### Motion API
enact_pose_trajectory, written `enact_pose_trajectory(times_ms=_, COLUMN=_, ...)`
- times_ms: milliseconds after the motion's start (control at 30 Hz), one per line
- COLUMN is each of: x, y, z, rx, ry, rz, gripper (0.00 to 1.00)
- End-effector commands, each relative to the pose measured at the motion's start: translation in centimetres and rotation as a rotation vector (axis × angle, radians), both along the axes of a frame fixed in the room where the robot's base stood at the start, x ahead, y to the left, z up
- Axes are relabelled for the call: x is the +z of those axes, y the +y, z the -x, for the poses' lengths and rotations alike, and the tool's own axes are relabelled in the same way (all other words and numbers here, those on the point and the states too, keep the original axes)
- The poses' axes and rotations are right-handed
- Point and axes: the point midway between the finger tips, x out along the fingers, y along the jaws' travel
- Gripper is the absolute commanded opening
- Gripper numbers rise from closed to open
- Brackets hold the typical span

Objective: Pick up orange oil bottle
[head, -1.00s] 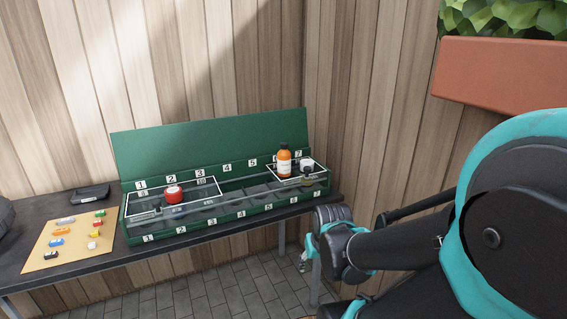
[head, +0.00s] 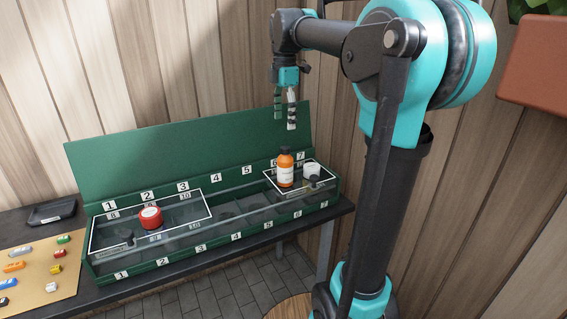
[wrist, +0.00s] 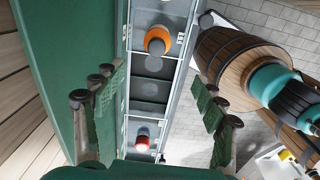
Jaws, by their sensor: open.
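In the wrist view the bottle (wrist: 157,41) shows from above, ahead of and between the spread fingers. My gripper (head: 285,112) is open and empty, pointing down above the bottle with a clear gap between them. Its two fingers also show in the wrist view (wrist: 155,105), wide apart with nothing between them at their tips.
A red container (head: 151,218) sits in the left part of the box. The raised green lid (head: 190,160) stands behind. A board with small coloured pieces (head: 35,270) lies at left.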

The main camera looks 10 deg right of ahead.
Motion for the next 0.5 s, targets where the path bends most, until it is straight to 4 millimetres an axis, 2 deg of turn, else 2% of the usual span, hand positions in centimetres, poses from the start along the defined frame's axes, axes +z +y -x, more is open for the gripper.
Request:
enact_pose_trajectory(times_ms=67, x=0.7, y=0.1, z=-0.2, rx=0.041, ry=0.008, rz=0.001, gripper=0.71)
enact_pose_trajectory(times_ms=167, x=0.1, y=0.2, z=-0.2, rx=0.059, ry=0.011, rz=0.001, gripper=0.71)
enact_pose_trajectory(times_ms=500, x=-6.4, y=0.1, z=-0.2, rx=0.057, ry=0.01, rz=0.001, gripper=0.71)
